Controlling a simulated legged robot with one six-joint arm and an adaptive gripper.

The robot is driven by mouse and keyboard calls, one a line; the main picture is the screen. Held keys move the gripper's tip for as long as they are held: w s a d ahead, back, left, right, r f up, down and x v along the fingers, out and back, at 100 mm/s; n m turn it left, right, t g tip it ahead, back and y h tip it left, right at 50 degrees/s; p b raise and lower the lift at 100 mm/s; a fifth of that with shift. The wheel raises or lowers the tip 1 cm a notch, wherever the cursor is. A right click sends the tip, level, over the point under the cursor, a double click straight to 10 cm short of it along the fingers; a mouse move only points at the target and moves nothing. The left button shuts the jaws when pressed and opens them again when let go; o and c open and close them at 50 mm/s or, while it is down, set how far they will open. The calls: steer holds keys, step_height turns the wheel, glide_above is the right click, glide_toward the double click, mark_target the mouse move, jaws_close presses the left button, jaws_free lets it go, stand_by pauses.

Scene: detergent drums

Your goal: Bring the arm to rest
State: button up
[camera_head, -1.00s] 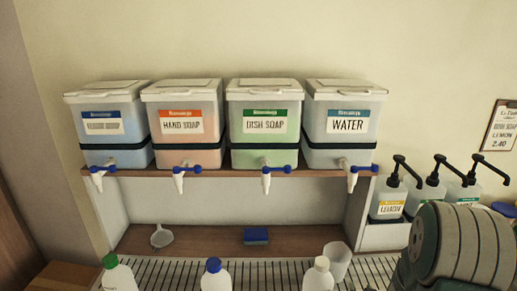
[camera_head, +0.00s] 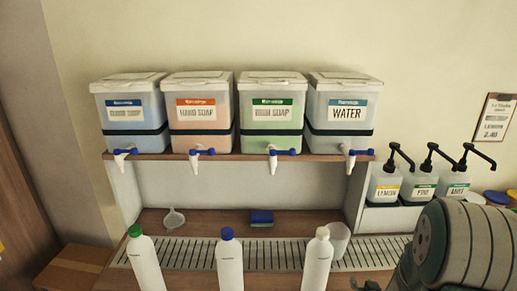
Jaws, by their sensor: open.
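My arm (camera_head: 455,250) shows at the lower right as thick grey-green rounded links. My gripper is not in view. Several drums stand in a row on the shelf (camera_head: 240,157): one with a blue label (camera_head: 124,115), a hand soap drum (camera_head: 196,112), a dish soap drum (camera_head: 271,112) and a water drum (camera_head: 344,113). Each has a white tap with a blue handle at its front. Three white bottles stand in front: one with a green cap (camera_head: 145,262), one with a blue cap (camera_head: 229,262) and one with a white cap (camera_head: 317,262).
A slotted drip grate (camera_head: 185,251) runs along the counter. A white funnel (camera_head: 174,219), a blue sponge (camera_head: 261,218) and a white cup (camera_head: 339,240) are there. Pump bottles (camera_head: 385,187) stand at the right. A price sign (camera_head: 495,120) hangs on the wall.

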steer(key=s+a+r+n+g, duration=0.1)
steer(key=s+a+r+g, duration=0.15)
steer(key=r, duration=0.45)
steer(key=s+a+r+g, duration=0.1)
steer(key=s+a+r, duration=0.25)
steer(key=r, duration=0.35)
steer(key=s+a+r+g+y, duration=0.1)
steer(key=s+a+r+g, duration=0.1)
steer(key=s, duration=0.6)
steer(key=s+a+r+n+g+y, duration=0.1)
steer(key=s+a+r, duration=0.4)
steer(key=s, duration=0.4)
steer(key=shift+a+r+n+g, duration=0.25)
steer(key=shift+r+n+g, duration=0.1)
steer(key=shift+r, duration=0.2)
